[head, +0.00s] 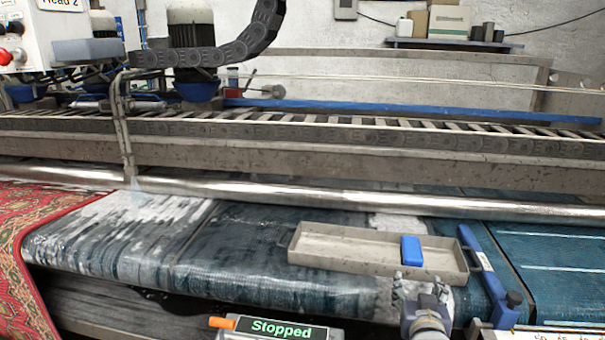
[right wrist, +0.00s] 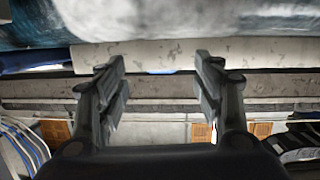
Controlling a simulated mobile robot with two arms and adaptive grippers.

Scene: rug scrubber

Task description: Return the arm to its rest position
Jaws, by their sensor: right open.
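My right gripper (head: 420,286) is low in the head view, right of centre, just in front of the near edge of a long grey tray. In the right wrist view its two dark fingers (right wrist: 157,65) stand apart with nothing between them. My left arm and left gripper do not show in either view.
The shallow tray (head: 340,255) rests on the wet blue-green belt (head: 265,290) and holds a blue block (head: 411,251). A panel reading "Stopped" (head: 281,329) is left of my gripper. A red rug (head: 45,225) hangs at left.

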